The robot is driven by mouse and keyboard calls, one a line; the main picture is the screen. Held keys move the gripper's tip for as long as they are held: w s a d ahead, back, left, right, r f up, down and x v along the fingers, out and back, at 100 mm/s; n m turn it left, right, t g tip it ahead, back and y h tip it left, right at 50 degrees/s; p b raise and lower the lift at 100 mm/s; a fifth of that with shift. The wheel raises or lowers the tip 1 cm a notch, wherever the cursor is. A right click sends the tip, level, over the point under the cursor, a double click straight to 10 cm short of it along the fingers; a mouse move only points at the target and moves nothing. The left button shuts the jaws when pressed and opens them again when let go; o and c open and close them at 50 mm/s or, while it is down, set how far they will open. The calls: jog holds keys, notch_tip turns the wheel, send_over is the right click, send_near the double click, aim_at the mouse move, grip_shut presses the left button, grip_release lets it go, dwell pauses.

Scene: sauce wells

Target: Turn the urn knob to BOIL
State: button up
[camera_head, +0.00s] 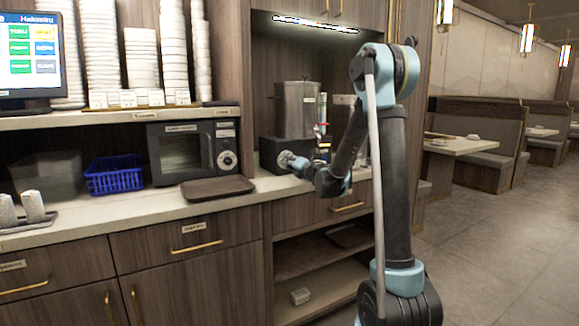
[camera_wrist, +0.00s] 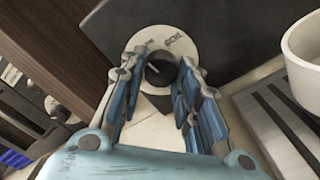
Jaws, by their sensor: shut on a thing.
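The urn (camera_head: 298,108) is a grey metal cylinder on a black base, standing on the counter in the alcove. Its knob (camera_wrist: 159,70) is black and sits on a round pale dial (camera_wrist: 172,42) on the base's dark front. A label reading BOIL is on the upper right of the dial, and the knob's pale mark points to the upper left. My gripper (camera_wrist: 155,77) has its two blue fingers on either side of the knob and is shut on it. In the head view, my gripper (camera_head: 290,160) is at the base front, and it hides the knob.
A white cup (camera_wrist: 304,55) and a slatted grey tray (camera_wrist: 275,115) are right of my gripper in the wrist view. A microwave (camera_head: 190,150), a brown tray (camera_head: 217,189) and a blue basket (camera_head: 114,175) are to the left. The counter front is clear.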

jog(key=m, duration=0.3)
jog(key=shift+d+m, duration=0.2)
jog(key=shift+m, duration=0.2)
jog(key=m, duration=0.3)
jog(key=shift+m, duration=0.3)
jog(key=m, duration=0.3)
jog(key=shift+a, duration=0.1)
jog(key=shift+s+m, duration=0.1)
jog(key=shift+m, duration=1.7)
jog(key=shift+r, duration=0.1)
jog(key=o, duration=1.1)
jog(key=shift+c, duration=0.2)
jog(key=v, duration=1.1)
jog(key=shift+s+d, duration=0.25)
jog(key=shift+d, duration=0.05)
